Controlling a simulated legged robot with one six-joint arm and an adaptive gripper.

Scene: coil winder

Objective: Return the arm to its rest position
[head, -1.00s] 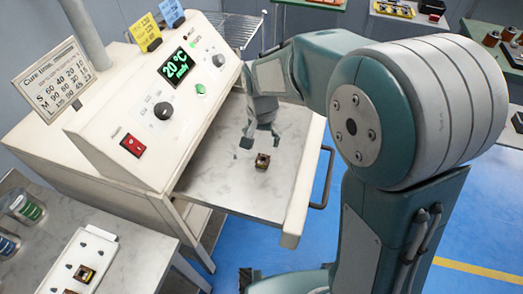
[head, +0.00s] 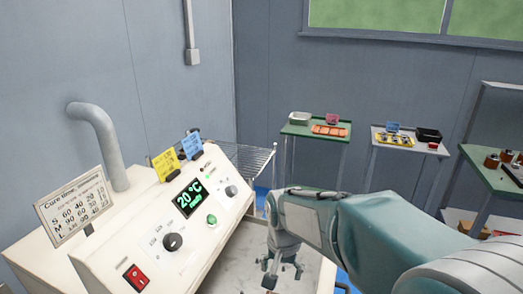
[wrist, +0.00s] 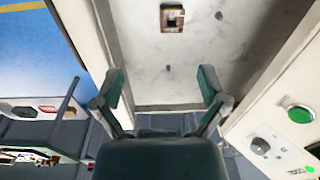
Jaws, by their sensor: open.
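My gripper (head: 281,272) shows in the head view above the pale tray surface, at the lower middle, with my arm reaching in from the right. In the wrist view my gripper (wrist: 162,90) has its two fingers spread wide with nothing between them. A small square brown coil (wrist: 173,18) with a dark centre lies on the grey tray (wrist: 212,65), beyond the fingertips and apart from them. In the head view the coil is hidden or out of frame.
The oven's control panel (head: 178,236) reads 20 °C and stands left of my gripper. A cure time card (head: 75,207) stands on the oven. Behind are a green-topped stand (head: 300,130), a stand with a yellow tray (head: 395,139) and a green table (head: 490,177).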

